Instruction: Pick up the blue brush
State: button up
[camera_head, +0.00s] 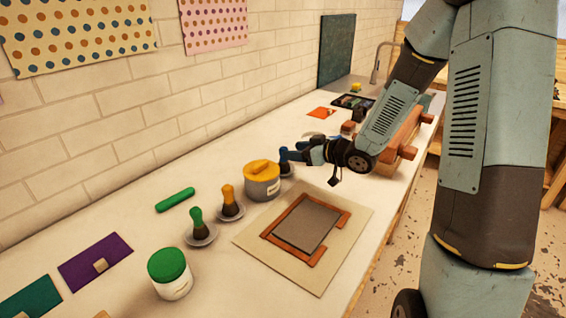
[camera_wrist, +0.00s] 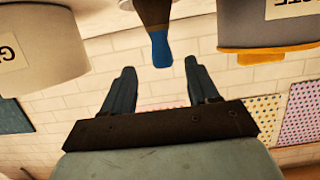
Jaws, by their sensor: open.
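The blue brush shows in the wrist view, which is upside down, with its blue handle (camera_wrist: 160,48) and brown bristles (camera_wrist: 153,12). The handle end lies ahead of and roughly between my fingertips, with no visible contact. My gripper (camera_wrist: 160,68) is open, and nothing is between its fingers. In the head view my gripper (camera_head: 297,155) is low over the counter, just right of the grey pot with the yellow lid (camera_head: 263,187). There the brush is partly hidden by my fingers, standing at a small saucer (camera_head: 288,171).
A green brush (camera_head: 196,225) and an orange brush (camera_head: 229,200) stand on saucers nearby. The grey pot and a pale labelled jar (camera_wrist: 35,55) flank the blue brush in the wrist view. A board with a framed plate (camera_head: 306,228) lies in front. The brick wall runs behind.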

aim_at(280, 148)
jog(key=shift+r+x, duration=0.15)
jog(key=shift+x, duration=1.6)
jog(key=shift+r+x, duration=0.1)
jog(key=shift+x, duration=1.65)
jog(key=shift+a, duration=0.15)
jog(key=shift+s, duration=0.1)
jog(key=shift+c, duration=0.2)
jog(key=c, duration=1)
jog(key=r, duration=0.3)
jog(key=shift+s+d+r, duration=0.1)
jog(key=shift+d+r, duration=0.15)
jog(key=shift+r, duration=0.15)
jog(key=s+d+r, duration=0.2)
jog(key=d+r, duration=0.1)
jog(key=s+d+r, duration=0.3)
jog(key=d, duration=0.1)
jog(key=s+d+r, duration=0.2)
jog(key=d+r, duration=0.1)
jog(key=d, duration=0.1)
jog(key=shift+s+d+r, duration=0.1)
jog(key=shift+s+d, duration=0.1)
